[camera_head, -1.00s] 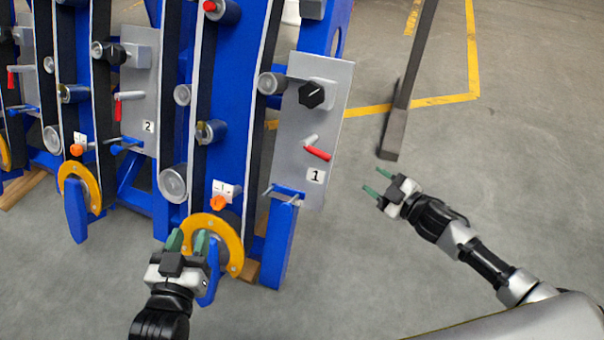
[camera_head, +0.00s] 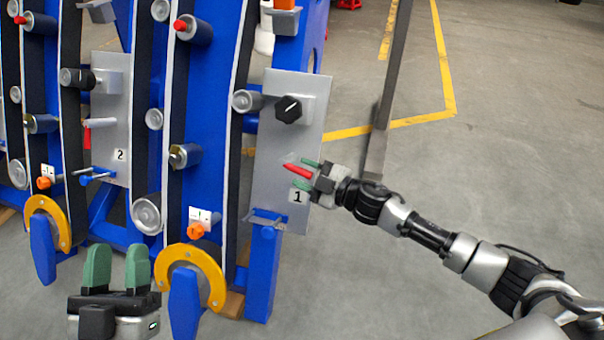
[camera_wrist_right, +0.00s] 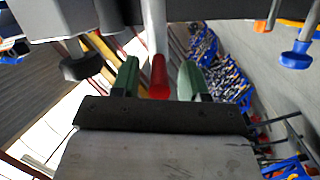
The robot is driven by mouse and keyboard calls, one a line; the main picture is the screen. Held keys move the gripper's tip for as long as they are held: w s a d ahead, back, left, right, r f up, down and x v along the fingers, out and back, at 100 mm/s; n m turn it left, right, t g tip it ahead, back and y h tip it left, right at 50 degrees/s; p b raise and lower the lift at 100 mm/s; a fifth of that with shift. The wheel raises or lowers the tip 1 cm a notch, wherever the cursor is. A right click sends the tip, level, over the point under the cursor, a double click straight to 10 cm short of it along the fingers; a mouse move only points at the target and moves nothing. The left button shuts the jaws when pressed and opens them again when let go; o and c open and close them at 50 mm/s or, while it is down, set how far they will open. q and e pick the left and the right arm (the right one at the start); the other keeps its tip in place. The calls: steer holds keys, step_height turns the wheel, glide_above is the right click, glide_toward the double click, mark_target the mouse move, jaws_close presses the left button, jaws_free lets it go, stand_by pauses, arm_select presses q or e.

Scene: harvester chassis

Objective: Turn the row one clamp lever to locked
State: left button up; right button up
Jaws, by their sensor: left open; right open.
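The row one clamp lever (camera_head: 298,172) has a red handle and sits on the grey plate (camera_head: 262,190) labelled 1. It points right and slightly down. My right gripper (camera_head: 307,174) is open, with one green finger above the red handle and one below it. In the right wrist view the red handle (camera_wrist_right: 159,78) stands between the two fingers of my right gripper (camera_wrist_right: 160,82), with gaps on both sides. The lever's base is partly hidden in the head view. My left gripper (camera_head: 118,262) is open and empty at the lower left, in front of the blue frame.
A black knob (camera_head: 289,108) sits above the lever on the same plate. A yellow ring (camera_head: 215,275) and an orange knob (camera_head: 197,230) are lower left. A grey post (camera_head: 393,80) stands behind my right wrist. The floor at the right is clear.

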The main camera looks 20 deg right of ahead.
steer(key=shift+w+a, duration=0.35)
steer(key=shift+w, duration=0.05)
arm_select(q)
steer(key=shift+s+r+t, duration=0.2)
steer(key=shift+r+t, duration=0.05)
steer(key=shift+t, duration=0.05)
arm_select(e)
jaws_close()
arm_select(q)
steer(key=shift+s+a, duration=0.1)
